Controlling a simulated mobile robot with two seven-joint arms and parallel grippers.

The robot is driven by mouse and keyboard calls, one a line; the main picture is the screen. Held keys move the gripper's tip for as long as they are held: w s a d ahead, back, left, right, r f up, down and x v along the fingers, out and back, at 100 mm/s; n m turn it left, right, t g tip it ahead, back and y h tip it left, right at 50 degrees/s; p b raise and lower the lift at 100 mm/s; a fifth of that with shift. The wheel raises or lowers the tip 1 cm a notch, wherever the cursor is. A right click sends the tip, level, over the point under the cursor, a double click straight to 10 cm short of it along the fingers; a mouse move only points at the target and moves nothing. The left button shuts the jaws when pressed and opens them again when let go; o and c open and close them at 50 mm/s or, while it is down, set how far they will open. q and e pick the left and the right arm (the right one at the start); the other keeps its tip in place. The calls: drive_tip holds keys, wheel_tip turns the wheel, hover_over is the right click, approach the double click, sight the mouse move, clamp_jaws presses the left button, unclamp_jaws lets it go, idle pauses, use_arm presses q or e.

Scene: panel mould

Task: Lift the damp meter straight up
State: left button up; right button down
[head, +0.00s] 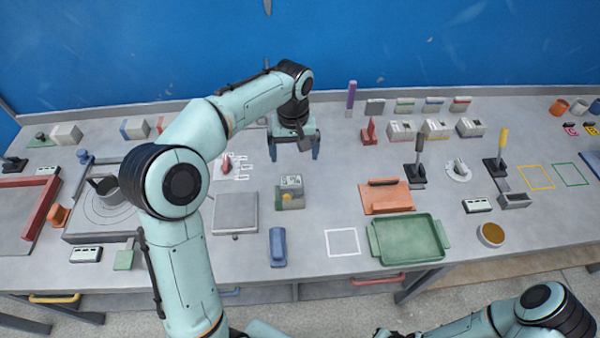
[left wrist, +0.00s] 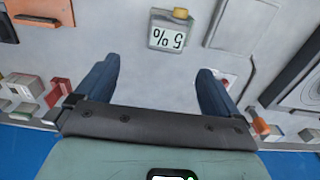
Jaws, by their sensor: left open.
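The damp meter (head: 290,192) is a small grey box with a yellow part and a pale display. It stands on the grey bench near the middle in the head view.
A square grey plate (head: 235,213) lies left of the meter and a blue block (head: 278,246) in front of it. A green tray (head: 410,240) and an orange board (head: 386,197) are to the right. A white outlined square (head: 342,242) is empty.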

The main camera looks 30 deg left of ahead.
sight(291, 181)
use_arm(q)
drive_tip(key=f, duration=0.4)
drive_tip(key=s+f, duration=0.1)
drive_tip(key=f, duration=0.2)
drive_tip(key=shift+s+f+b, duration=0.1)
drive_tip(key=shift+b, duration=0.3)
drive_tip(key=shift+f, duration=0.25)
drive_tip(key=f, duration=0.4)
drive_tip(key=shift+s+a, duration=0.15)
drive_tip(key=shift+s, duration=0.05)
drive_tip(key=shift+w+f, duration=0.1)
drive_tip(key=shift+f, duration=0.5)
drive_tip(key=c, duration=1.3)
use_arm(e)
drive_tip(key=shift+s+f, duration=0.35)
drive_tip(key=shift+s, duration=0.25)
drive_tip(key=shift+s+f, duration=0.35)
drive_tip(key=shift+s, duration=0.25)
use_arm(q)
drive_tip(key=shift+r, duration=0.1)
